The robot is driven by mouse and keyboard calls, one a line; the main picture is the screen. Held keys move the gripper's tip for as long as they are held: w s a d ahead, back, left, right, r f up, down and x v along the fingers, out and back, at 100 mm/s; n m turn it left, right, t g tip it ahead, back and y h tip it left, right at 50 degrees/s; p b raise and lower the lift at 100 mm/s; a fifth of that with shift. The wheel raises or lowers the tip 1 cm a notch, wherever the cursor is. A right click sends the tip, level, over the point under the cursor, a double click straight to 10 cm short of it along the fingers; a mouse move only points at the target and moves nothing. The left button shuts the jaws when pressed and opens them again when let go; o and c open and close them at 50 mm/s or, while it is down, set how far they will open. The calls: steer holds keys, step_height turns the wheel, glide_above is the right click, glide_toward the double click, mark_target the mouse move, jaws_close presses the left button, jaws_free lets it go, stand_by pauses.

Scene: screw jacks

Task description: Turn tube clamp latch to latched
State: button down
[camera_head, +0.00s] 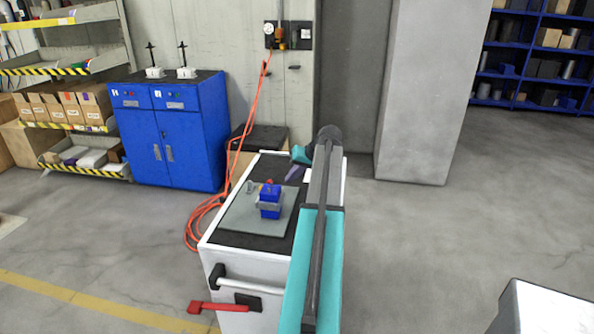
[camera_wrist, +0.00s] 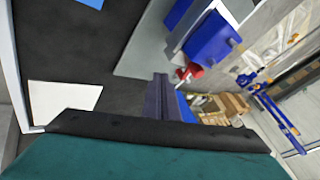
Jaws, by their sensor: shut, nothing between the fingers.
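The tube clamp is a blue block with a grey band (camera_head: 270,203), standing on a grey plate (camera_head: 240,222) on the cart top. A small red part shows at its back in the head view. In the wrist view the blue clamp (camera_wrist: 212,40) is at the upper right, with a red latch handle (camera_wrist: 190,72) sticking out below it. My gripper (camera_wrist: 160,78) is shut and empty, its dark fingers left of the red handle in that view. In the head view my gripper (camera_head: 294,173) is behind and right of the clamp. Contact with the latch cannot be told.
The white cart (camera_head: 225,257) has a front handle and a red lever (camera_head: 215,307). A white sheet (camera_wrist: 65,100) lies on the dark surface in the wrist view. Orange cables (camera_head: 215,205) hang left of the cart. A blue cabinet (camera_head: 175,135) stands farther left.

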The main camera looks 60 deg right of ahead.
steer(key=shift+w+a+f+p, duration=0.15)
steer(key=shift+w+a+p, duration=0.2)
steer(key=shift+w, duration=0.35)
steer(key=shift+w+a+f+p, duration=0.25)
steer(key=shift+w+a, duration=0.15)
steer(key=shift+w, duration=0.3)
steer(key=shift+w+a+f+p, duration=0.1)
steer(key=shift+w+a+p, duration=0.25)
steer(key=shift+w, duration=0.35)
